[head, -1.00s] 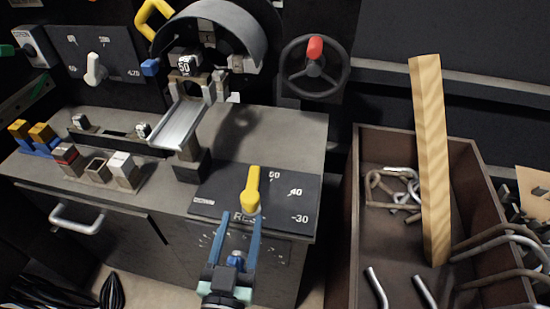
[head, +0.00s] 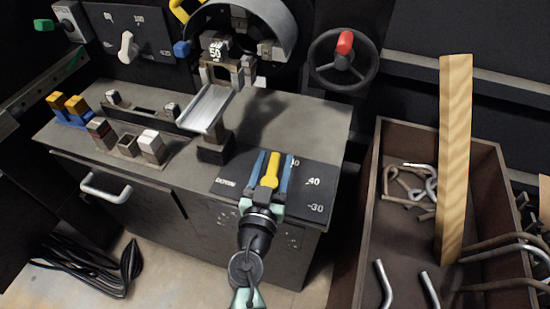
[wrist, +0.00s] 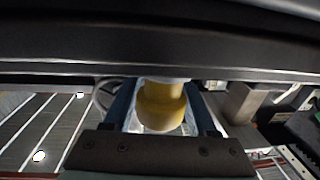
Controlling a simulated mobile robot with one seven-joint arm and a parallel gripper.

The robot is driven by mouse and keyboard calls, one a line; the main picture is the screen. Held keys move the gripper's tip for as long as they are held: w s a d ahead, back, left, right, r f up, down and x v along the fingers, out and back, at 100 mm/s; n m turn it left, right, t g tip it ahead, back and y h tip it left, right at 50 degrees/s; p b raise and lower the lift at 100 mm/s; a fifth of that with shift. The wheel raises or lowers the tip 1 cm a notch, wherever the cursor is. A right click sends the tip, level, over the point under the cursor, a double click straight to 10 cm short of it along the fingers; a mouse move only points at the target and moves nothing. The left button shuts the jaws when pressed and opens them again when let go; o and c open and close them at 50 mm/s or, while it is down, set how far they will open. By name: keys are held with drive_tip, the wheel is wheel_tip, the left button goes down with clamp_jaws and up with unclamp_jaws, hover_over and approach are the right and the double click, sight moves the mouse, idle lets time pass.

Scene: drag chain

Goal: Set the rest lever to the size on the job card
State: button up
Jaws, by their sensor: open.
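The yellow rest lever (head: 271,170) sits on a dark dial plate (head: 315,195) at the bench's front right corner. It points away from me, tilted slightly right. The plate reads 40 and 30 at the right; another mark near the lever's tip is partly hidden. My gripper (head: 273,165) is open, with one blue finger on each side of the lever; I cannot tell whether they touch it. The wrist view shows the yellow lever (wrist: 160,106) between the fingers. A small white tag (head: 215,52) reading 50 is on the machine; I cannot tell whether it is the job card.
A metal trough (head: 207,108) on a post stands behind the plate. A handwheel with a red knob (head: 345,42) is at the back. A brown crate (head: 372,190) with bent rods and a tall wooden plank (head: 455,150) stands right. Small blocks (head: 151,145) sit left.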

drive_tip(key=shift+w+d, duration=0.1)
drive_tip(key=shift+w, duration=0.25)
clamp_jaws()
idle(1.2)
